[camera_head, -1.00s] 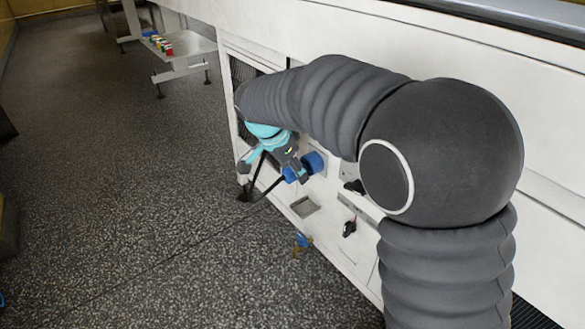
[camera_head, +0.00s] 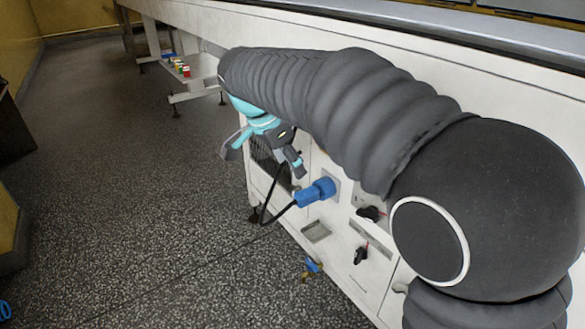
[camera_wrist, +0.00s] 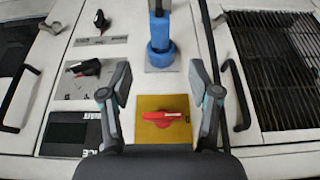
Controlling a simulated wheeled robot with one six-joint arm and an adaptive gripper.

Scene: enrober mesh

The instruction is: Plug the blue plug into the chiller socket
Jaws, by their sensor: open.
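The blue plug (camera_head: 307,196) sits end-on in the blue chiller socket (camera_head: 326,187) on the white machine front, with no gap visible between them. A black cable hangs from the plug's back. In the wrist view the plug (camera_wrist: 159,22) stands in line with the socket (camera_wrist: 160,55), which is on a grey plate. My gripper (camera_head: 265,160) is open and empty, up and to the left of the plug in the head view, apart from it. In the wrist view the spread fingers (camera_wrist: 160,80) have nothing between them, and the plug lies beyond them.
A red rotary switch on a yellow plate (camera_wrist: 163,118) lies between my fingers' lines in the wrist view. Black knobs (camera_head: 368,213) and a dark grille (camera_wrist: 284,55) are on the same front. A small blue item (camera_head: 313,265) shows lower down.

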